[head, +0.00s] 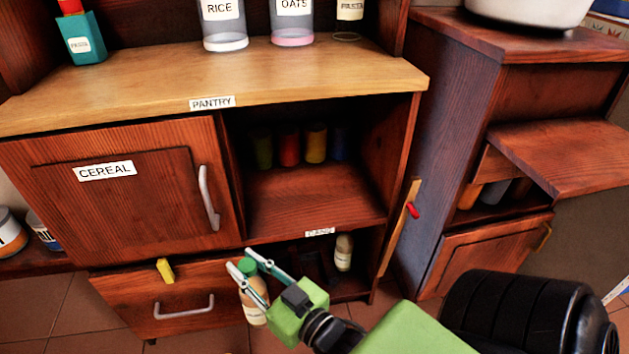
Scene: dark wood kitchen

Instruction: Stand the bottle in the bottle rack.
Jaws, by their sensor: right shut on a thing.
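My right gripper (241,260) comes in from the lower right and is shut on a bottle (255,308) with a green cap and a tan body. The bottle hangs nearly upright, slightly tilted, in front of the drawer's right end. Behind it and to the right, in the low open compartment under the label strip, a dark shape that looks like the bottle rack (312,268) is in deep shadow; its slots are hard to make out. Another pale bottle (343,252) stands upright at that compartment's right side. My left gripper is not in view.
The drawer (190,302) protrudes left of the held bottle, with a yellow block (165,270) at its top edge. The shelf board (315,205) above the low compartment has several coloured cans at its back. A wooden strip with a red piece (411,210) stands at the cabinet's right side.

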